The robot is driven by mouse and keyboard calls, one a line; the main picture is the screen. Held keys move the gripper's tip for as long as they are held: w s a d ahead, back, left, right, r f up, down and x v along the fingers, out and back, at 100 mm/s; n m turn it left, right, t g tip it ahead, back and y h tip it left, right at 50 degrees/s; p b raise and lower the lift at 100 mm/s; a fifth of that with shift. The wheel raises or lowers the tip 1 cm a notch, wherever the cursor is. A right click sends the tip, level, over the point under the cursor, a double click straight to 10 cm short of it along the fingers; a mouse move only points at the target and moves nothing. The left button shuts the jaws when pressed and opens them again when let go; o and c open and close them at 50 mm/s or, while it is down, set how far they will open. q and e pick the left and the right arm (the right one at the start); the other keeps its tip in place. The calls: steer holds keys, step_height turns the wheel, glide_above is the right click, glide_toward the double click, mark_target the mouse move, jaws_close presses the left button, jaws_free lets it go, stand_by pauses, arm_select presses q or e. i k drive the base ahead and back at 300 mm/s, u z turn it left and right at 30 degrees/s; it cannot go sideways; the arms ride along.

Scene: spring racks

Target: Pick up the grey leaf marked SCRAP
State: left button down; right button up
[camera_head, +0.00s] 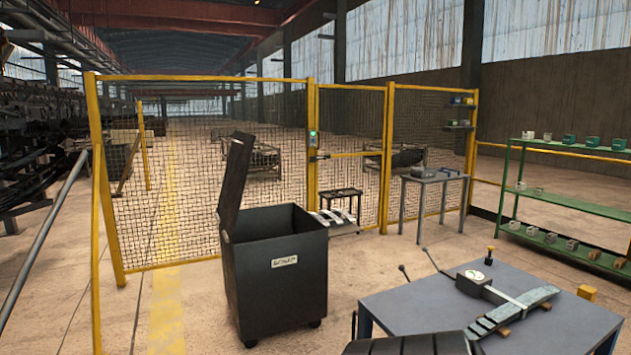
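On the blue-grey table (395,302) at the lower right lies a long, curved grey leaf-like piece (515,311) on small wooden blocks, running from lower left to upper right. I cannot read a SCRAP mark on it. A dark, open-lidded wheeled bin (276,295) stands left of the table, with a pale label (284,261) whose lettering is too small to read surely. Pale curved strips (335,217) lie on a low stand by the fence gate; no mark is legible on them. Neither of my grippers is in view.
A gauge block (474,277) with levers and a yellow block (587,293) are on the table. A yellow mesh fence (200,190) crosses behind the bin. A small grey table (433,178) and green shelves (560,195) stand at right. Floor left of the bin is clear.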

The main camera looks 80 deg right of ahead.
mark_target(322, 221)
steer(key=z, duration=1.6)
steer(key=i, duration=2.35)
steer(key=u, duration=0.6)
steer(key=k, duration=2.65)
steer(key=z, duration=0.15)
